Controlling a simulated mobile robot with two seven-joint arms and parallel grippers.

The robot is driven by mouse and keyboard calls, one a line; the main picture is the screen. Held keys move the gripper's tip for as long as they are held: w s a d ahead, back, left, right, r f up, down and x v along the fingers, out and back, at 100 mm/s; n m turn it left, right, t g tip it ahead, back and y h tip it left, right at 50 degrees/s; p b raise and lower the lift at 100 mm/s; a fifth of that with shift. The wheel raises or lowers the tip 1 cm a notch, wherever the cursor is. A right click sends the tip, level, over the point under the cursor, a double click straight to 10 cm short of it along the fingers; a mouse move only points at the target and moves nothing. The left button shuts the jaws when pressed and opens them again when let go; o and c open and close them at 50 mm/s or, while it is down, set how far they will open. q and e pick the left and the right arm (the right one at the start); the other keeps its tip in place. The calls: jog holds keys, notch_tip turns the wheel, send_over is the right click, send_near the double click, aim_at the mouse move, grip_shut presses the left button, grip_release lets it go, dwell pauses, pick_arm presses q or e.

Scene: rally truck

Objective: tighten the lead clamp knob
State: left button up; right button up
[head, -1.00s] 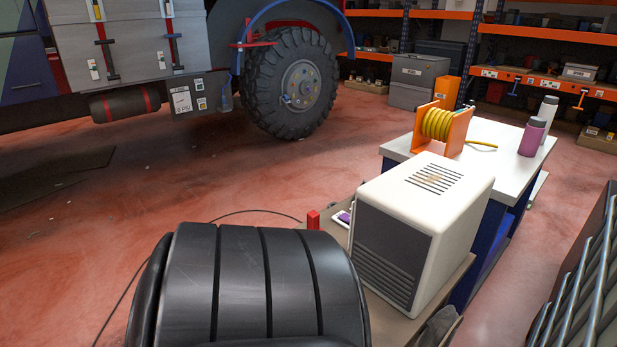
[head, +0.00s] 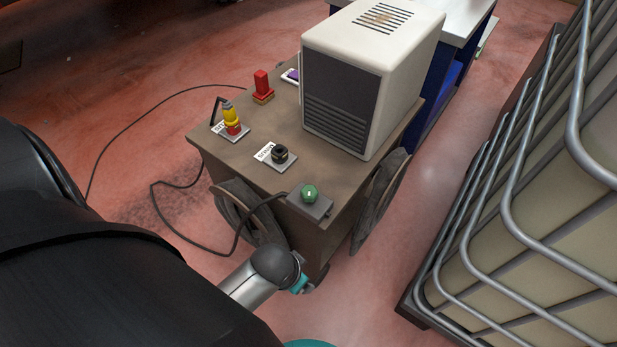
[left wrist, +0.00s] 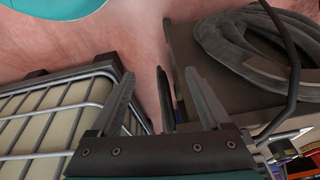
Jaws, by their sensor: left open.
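On the brown cart (head: 205,148), a red and yellow post (head: 232,120) with a black bent lever stands on a labelled plate. A black knob (head: 280,154) sits on another plate, its label apparently reading MINUS. A green round knob (head: 310,194) tops a grey box at the cart's near corner. I cannot tell which of these is the lead clamp knob. My right gripper is not in view.
A cream ribbed-front box (head: 370,75) stands on the cart behind the knobs, near a red block (head: 262,85). A black cable (head: 165,195) loops on the floor at left. A metal-caged tank (head: 530,220) stands at right, with clear floor between it and the cart.

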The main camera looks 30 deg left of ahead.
pick_arm(q)
jog(key=w+d+r+t, duration=0.1)
jog(key=w+r+t, duration=0.5)
jog(key=r, duration=0.5)
jog(key=w+d+r+t+h, duration=0.1)
jog(key=w+d+r+t, duration=0.15)
jog(key=w+r, duration=0.75)
jog(key=w+d+r+t, duration=0.1)
jog(key=w+r+t, duration=0.4)
jog(key=r, duration=0.8)
jog(key=s+d+r+m+g+h, duration=0.4)
jog(key=d+r+m+h, duration=0.7)
jog(key=d+m+h, duration=0.45)
jog(key=m+g+y, duration=0.4)
jog(key=g+y, duration=0.9)
jog(key=y, duration=0.4)
send_over(309, 191)
notch_tip(309, 191, down, 21)
jog(key=shift+n+h, duration=0.25)
notch_tip(309, 191, down, 12)
jog(key=b, duration=0.4)
jog(key=shift+f+b, duration=0.1)
jog(key=shift+b, duration=0.3)
jog(key=shift+f+b, duration=0.4)
jog(key=shift+f, duration=0.75)
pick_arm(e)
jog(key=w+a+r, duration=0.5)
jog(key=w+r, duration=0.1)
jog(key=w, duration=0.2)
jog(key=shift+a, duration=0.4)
